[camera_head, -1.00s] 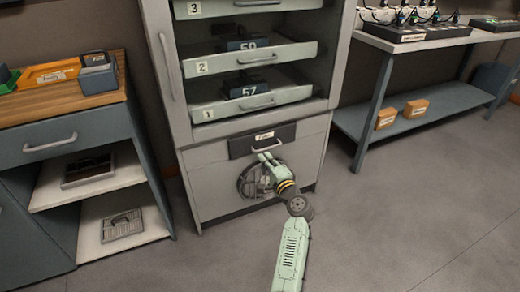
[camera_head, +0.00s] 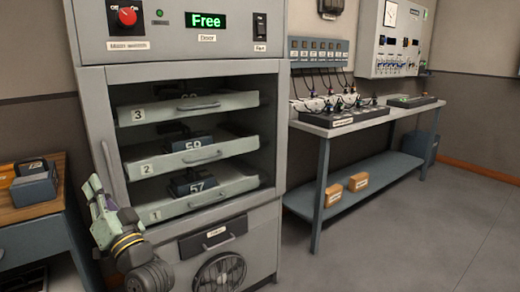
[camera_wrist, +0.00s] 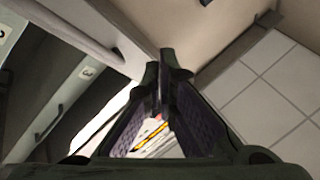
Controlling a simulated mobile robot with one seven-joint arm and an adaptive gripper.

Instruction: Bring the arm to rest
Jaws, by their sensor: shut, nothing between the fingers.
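My gripper (camera_head: 94,188) is raised at the left front of the grey cabinet in the head view, beside its tall vertical handle (camera_head: 112,172). I cannot tell from this view whether it touches the cabinet. In the wrist view my gripper (camera_wrist: 165,55) has its fingertips together, with nothing between them. Part of my arm (camera_head: 150,275) shows at the lower left of the head view.
The cabinet holds trays numbered 1 (camera_head: 200,200), 2 (camera_head: 205,155) and 3 (camera_head: 190,108). A "Free" display (camera_head: 205,20) is lit green above them. A workbench (camera_head: 345,128) stands right. Open floor (camera_head: 420,235) lies at the lower right.

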